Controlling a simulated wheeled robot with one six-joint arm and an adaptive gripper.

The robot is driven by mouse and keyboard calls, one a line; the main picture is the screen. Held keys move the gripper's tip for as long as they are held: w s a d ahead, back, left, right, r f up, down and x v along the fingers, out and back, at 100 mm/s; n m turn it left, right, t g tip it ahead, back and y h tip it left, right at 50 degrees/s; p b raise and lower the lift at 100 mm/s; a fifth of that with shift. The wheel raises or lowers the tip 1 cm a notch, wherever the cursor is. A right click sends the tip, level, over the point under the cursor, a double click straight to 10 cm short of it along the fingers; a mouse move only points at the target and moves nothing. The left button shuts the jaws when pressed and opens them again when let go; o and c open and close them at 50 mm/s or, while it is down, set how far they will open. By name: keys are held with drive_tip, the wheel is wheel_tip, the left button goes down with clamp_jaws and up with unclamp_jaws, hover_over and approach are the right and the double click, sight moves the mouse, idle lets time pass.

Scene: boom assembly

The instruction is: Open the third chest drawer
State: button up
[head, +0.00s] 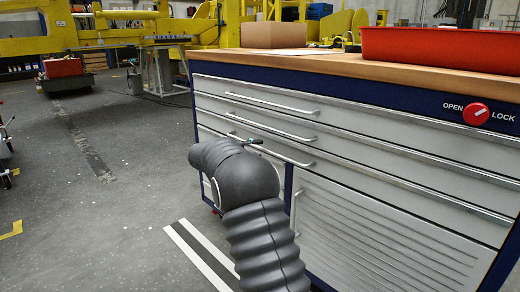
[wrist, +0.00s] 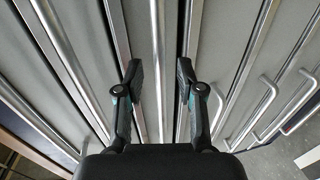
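The chest (head: 330,95) has a dark blue frame and pale grey drawer fronts with silver bar handles. The third drawer (head: 375,170) from the top looks shut, flush with the drawers above. Its handle (head: 285,156) is partly hidden on the left by my arm and gripper. My gripper (head: 252,143) shows only a small dark part in the head view, close to that handle. In the wrist view my gripper (wrist: 159,75) is open, its two black fingers apart. A silver bar (wrist: 157,60) runs between them with gaps on both sides; contact is not visible.
A red knob (head: 477,114) marked OPEN and LOCK sits at the chest's upper right. The grey floor (head: 90,200) left of the chest is clear.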

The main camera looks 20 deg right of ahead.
drive_tip(key=shift+x, duration=1.35)
clamp_jaws()
